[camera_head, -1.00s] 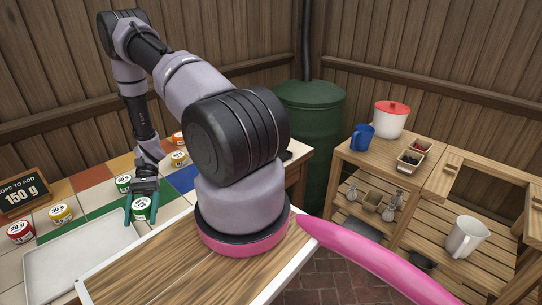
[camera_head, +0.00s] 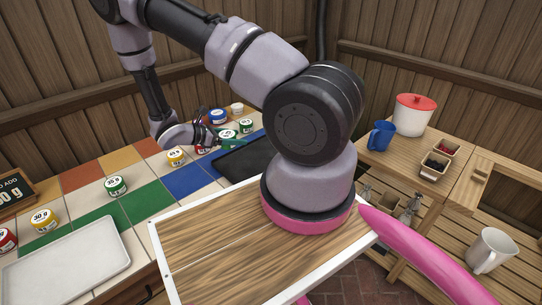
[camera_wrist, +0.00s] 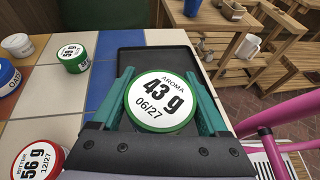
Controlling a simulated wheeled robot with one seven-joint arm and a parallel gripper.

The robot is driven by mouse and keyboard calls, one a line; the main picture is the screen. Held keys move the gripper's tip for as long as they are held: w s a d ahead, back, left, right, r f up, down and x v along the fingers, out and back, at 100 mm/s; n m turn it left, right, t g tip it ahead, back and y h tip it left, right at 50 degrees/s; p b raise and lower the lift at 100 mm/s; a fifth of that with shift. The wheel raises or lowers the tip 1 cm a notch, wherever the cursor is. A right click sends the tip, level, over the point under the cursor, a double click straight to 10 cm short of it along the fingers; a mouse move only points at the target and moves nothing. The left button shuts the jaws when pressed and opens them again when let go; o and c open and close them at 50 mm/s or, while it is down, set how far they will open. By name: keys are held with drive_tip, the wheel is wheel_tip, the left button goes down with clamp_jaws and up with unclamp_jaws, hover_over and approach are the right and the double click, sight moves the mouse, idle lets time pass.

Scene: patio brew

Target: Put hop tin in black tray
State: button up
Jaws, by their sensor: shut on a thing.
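My gripper (camera_wrist: 164,105) is shut on a green hop tin (camera_wrist: 161,102) with a white lid reading "AROMA 43 g 06/27". The two teal fingers grip it from both sides. In the head view the held tin (camera_head: 228,135) shows beside the fingers, partly hidden by them. The black tray (camera_head: 238,165) lies on the tiled counter behind my arm. In the wrist view the tin is over the black tray (camera_wrist: 150,58), whose far part is bare. I cannot tell how high the tin is above the tray floor.
Near the black tray are another green tin (camera_wrist: 74,58), a red tin (camera_wrist: 38,158), a blue tin (camera_head: 218,116) and a white cup (camera_wrist: 18,45). Yellow and green tins stand on the tiles further left. A pale tray (camera_head: 68,262) is at front left.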

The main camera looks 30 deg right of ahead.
hover_over(237, 162)
drive_tip(key=shift+n+t, duration=0.3)
drive_tip(key=shift+n, duration=0.1)
wheel_tip(237, 162, down, 5)
drive_tip(key=shift+d+f, duration=0.1)
drive_tip(key=shift+f, duration=2.25)
drive_tip(key=shift+f, duration=0.1)
drive_tip(key=o, duration=1.3)
drive_tip(key=shift+c, duration=0.2)
